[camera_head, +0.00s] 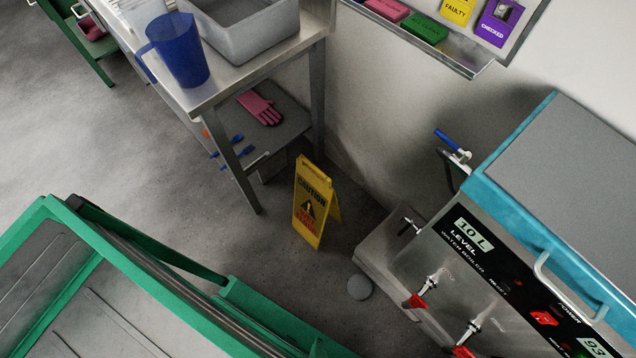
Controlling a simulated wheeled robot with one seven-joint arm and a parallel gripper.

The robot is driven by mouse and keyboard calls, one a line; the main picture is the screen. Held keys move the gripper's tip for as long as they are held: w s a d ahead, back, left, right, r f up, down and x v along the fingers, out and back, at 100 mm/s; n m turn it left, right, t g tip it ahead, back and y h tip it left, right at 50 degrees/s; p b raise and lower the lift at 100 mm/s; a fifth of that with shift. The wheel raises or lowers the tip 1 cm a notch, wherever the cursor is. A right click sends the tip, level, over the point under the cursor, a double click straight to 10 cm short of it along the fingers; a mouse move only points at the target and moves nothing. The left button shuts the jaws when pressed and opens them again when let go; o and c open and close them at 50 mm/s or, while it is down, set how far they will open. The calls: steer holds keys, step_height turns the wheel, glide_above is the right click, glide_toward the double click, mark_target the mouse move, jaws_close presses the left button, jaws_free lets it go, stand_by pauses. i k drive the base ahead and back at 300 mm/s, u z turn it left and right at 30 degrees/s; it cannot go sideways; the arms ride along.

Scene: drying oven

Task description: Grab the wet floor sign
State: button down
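The yellow wet floor sign (311,205) stands upright on the grey floor, opened in an A shape. Its front panel carries the word CAUTION with dark and red markings. It stands between the steel table and the water boiler, a little out from the wall. Nothing covers its front panel. My gripper is not in view.
A steel table (262,50) holds a blue jug (178,50) and a grey basin (240,30); a pink glove (259,108) lies on its lower shelf. The water boiler (480,255) stands right. A green-framed unit (45,207) fills the lower left. A round grey object (360,287) lies on the floor.

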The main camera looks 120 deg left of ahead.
mark_target(315, 197)
steer(key=u, duration=3.65)
steer(key=k, duration=0.55)
steer(key=z, duration=0.1)
steer(key=i, duration=0.55)
steer(key=z, duration=0.15)
